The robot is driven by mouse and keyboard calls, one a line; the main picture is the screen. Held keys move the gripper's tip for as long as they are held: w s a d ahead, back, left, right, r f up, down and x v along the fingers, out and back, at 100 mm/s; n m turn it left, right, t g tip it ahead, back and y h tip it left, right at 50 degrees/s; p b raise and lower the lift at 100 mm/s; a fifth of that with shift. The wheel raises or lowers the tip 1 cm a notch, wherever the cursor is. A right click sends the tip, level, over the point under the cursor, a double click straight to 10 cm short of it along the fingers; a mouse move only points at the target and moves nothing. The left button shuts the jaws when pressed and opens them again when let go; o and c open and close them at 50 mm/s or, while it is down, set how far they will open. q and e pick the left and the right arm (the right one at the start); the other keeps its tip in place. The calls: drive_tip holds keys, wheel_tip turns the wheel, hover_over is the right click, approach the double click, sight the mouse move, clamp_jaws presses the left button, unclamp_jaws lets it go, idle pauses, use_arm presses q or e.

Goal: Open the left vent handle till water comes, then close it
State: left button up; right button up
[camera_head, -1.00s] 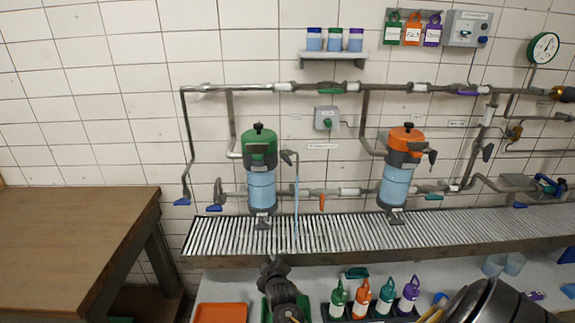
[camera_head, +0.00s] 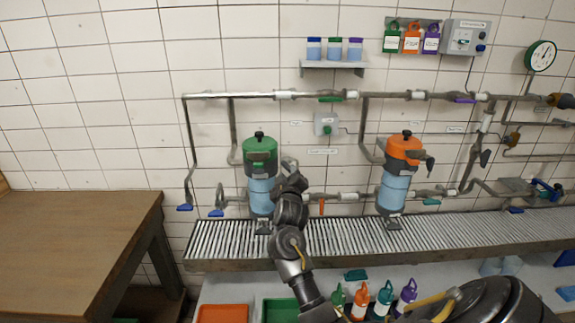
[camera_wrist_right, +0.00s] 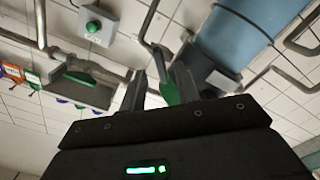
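The left filter housing (camera_head: 261,185) has a green head and a clear blue bowl. In the right wrist view the gripper's dark fingers (camera_wrist_right: 172,90) stand apart. A green part (camera_wrist_right: 183,86) shows between them; I cannot tell whether they touch it. The blue bowl (camera_wrist_right: 235,42) is just beyond. The place below the vent is covered by my arm, so I cannot see whether water runs now. My left gripper is not in view.
An orange-headed filter housing (camera_head: 397,180) hangs to the right. A slatted drain (camera_head: 340,238) runs beneath both. Pipes with coloured valve handles cross the wall. Bottles (camera_head: 383,298) and an orange tray (camera_head: 222,313) are below. A wooden table (camera_head: 70,240) stands left.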

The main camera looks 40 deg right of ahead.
sight(288, 169)
drive_tip(key=p+x, duration=0.1)
drive_tip(key=x, duration=0.4)
drive_tip(key=shift+w+d, duration=0.25)
drive_tip(key=shift+w, duration=0.05)
drive_tip(key=shift+c, duration=0.3)
clamp_jaws()
